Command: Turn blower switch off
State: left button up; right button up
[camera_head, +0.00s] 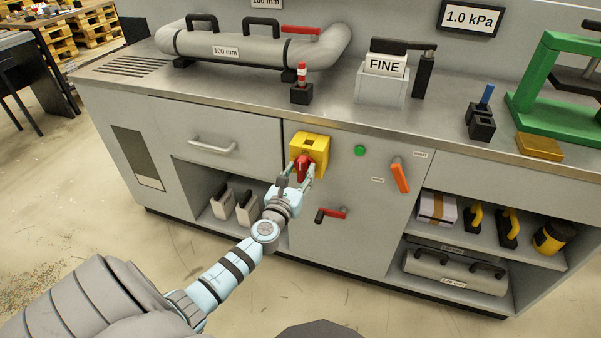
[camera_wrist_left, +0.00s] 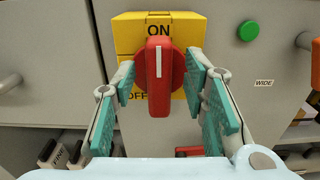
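The blower switch is a yellow box (camera_head: 318,146) with a red rotary knob (camera_head: 302,167) on the cabinet front. In the left wrist view the yellow box (camera_wrist_left: 188,28) is marked ON at the top and OFF at the lower left. The knob (camera_wrist_left: 159,85) stands upright, its white line towards ON. My left gripper (camera_head: 306,172) is at the switch. In the left wrist view its teal fingers (camera_wrist_left: 160,83) stand on either side of the knob's handle, open, with gaps between pads and handle. My right gripper is not in view.
A green button (camera_head: 360,151), an orange lever (camera_head: 399,176) and a red-handled crank (camera_head: 331,214) are on the same cabinet front. A drawer handle (camera_head: 213,146) is to the left. Open shelves lie on both sides. The floor in front is clear.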

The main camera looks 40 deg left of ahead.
pick_arm(q)
jog(key=shift+w+a, duration=0.2)
jog(key=shift+w, duration=0.3)
grip_shut()
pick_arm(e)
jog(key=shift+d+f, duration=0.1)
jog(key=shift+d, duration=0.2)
